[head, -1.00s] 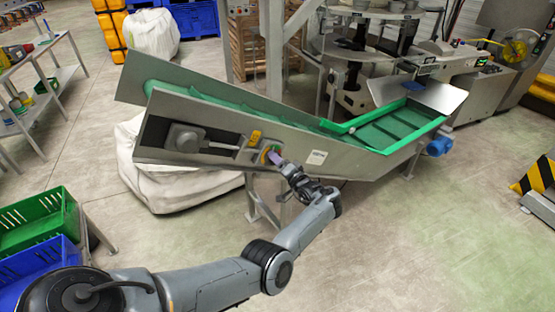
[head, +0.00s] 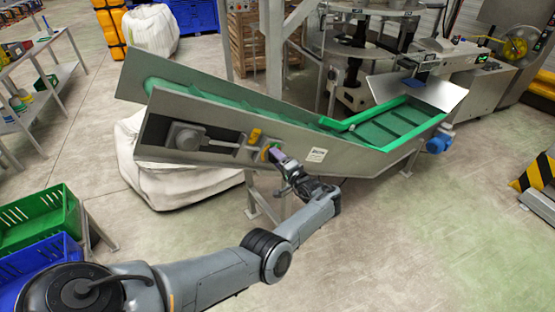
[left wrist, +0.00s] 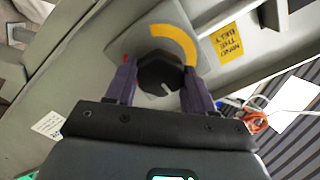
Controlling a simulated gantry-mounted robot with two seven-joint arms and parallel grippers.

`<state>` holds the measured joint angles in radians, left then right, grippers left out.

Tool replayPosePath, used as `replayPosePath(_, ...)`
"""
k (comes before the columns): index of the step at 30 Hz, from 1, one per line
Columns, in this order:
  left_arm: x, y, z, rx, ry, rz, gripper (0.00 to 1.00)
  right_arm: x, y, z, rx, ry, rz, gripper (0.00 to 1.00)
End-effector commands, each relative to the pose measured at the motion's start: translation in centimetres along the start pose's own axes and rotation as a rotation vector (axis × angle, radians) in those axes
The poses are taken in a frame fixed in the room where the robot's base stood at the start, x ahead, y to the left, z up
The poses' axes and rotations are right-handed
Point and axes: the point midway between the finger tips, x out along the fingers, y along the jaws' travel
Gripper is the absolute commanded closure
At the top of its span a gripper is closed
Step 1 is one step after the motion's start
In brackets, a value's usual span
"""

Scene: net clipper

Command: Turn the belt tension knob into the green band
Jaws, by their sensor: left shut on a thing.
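The belt tension knob (left wrist: 158,74) is dark and many-sided, with a white pointer line pointing down and slightly right in the left wrist view. Behind it is a grey dial plate with a yellow-orange arc (left wrist: 178,38) and a small red mark at its left. I cannot make out the green band in the left wrist view; knob and fingers cover part of the dial. My left gripper (left wrist: 160,85) has its purple fingers on both sides of the knob and is shut on it. In the head view the left gripper (head: 276,156) is at the conveyor's side panel. My right gripper is not in view.
The inclined conveyor (head: 350,163) has a green belt and a metal side. A yellow label (left wrist: 229,42) sits beside the dial. A white sack (head: 180,185) lies under the conveyor; green (head: 40,218) and blue crates stand at the left. Floor at the right front is clear.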

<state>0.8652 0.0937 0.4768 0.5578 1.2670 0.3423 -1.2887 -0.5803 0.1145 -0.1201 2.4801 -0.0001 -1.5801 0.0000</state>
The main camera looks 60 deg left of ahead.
Motion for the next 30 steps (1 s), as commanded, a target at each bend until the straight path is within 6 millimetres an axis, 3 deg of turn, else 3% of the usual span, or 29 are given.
replayPosePath(2, 0.0, 0.0, 0.0, -0.001, 0.000, 0.001, 0.77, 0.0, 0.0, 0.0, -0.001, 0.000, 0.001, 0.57)
replayPosePath(3, 0.0, 0.0, 0.0, -0.001, 0.000, 0.001, 0.41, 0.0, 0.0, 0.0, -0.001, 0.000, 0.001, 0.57)
replayPosePath(7, 0.0, 0.0, 0.0, -0.001, 0.000, 0.001, 0.21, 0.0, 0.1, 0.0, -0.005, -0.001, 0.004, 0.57)
replayPosePath(20, -0.9, 0.0, -0.1, -0.001, 0.001, 0.002, 0.21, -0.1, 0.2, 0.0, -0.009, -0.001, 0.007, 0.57)
replayPosePath(30, -6.2, 0.0, -0.1, -0.002, 0.003, 0.002, 0.21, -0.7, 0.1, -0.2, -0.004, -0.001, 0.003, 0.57)
